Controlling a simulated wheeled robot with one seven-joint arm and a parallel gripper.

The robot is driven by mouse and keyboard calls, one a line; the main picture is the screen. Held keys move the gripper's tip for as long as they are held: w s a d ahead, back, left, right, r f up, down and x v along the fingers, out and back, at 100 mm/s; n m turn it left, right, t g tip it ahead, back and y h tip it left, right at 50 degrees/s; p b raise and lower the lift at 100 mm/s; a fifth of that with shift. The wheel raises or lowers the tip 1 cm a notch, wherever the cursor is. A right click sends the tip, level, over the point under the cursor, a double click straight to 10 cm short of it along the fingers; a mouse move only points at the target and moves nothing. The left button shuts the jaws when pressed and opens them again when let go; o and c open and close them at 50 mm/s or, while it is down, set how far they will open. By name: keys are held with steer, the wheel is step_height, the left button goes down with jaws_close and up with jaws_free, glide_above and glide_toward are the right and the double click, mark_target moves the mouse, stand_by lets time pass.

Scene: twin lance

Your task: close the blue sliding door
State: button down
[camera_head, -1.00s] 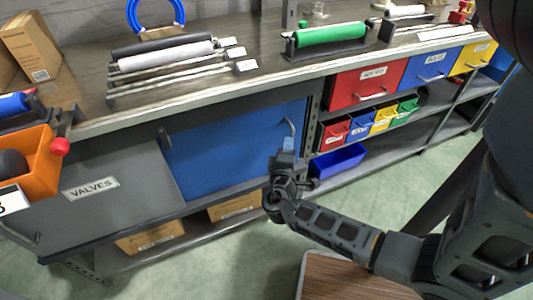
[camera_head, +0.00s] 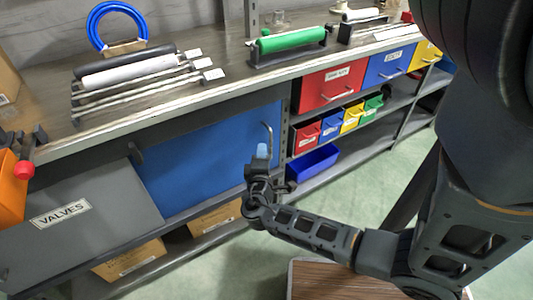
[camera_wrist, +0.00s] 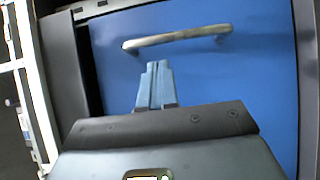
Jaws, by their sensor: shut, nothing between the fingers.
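The blue sliding door (camera_head: 212,152) is a flat panel below the workbench, beside the grey panel labelled VALVES. Its curved metal handle (camera_head: 268,140) is near its right edge. In the wrist view the blue door (camera_wrist: 262,95) fills most of the picture, and the handle (camera_wrist: 178,37) runs across near the top. My gripper (camera_head: 262,152) is shut and empty in front of the door's right part. In the wrist view the fingertips (camera_wrist: 158,68) point at the door just below the handle; I see no grip on it.
The grey VALVES panel (camera_head: 80,215) is left of the blue door. Red (camera_head: 330,86), blue and yellow drawers, small bins and a blue tray (camera_head: 313,162) are to the right. Cardboard boxes (camera_head: 130,260) sit on the lower shelf. A wooden surface (camera_head: 340,282) is below my arm.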

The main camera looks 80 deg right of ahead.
steer(key=a, duration=1.1)
steer(key=shift+w, duration=0.15)
steer(key=shift+a, duration=0.1)
steer(key=s+a+f+n+t+y+p, duration=0.25)
steer(key=s+a+t+y, duration=0.2)
steer(key=a+y, duration=0.25)
steer(key=s+a+r+t+y+p, duration=0.1)
steer(key=a+r+t+y, duration=0.15)
steer(key=a, duration=0.35)
steer(key=a+r+t+y+p, duration=0.1)
steer(key=a+r+y, duration=0.1)
steer(key=a+y, duration=0.25)
steer(key=s+a+r+m+t+y+p, duration=0.1)
steer(key=a+r, duration=0.4)
steer(key=r, duration=0.6)
steer(key=s+a+r+m+t+y+p, duration=0.1)
steer(key=a+r+m+t+y, duration=0.1)
steer(key=r, duration=0.8)
steer(key=a+t+y, duration=0.1)
steer(key=a+t, duration=0.1)
steer(key=a, duration=0.1)
steer(key=shift+r+t, duration=0.4)
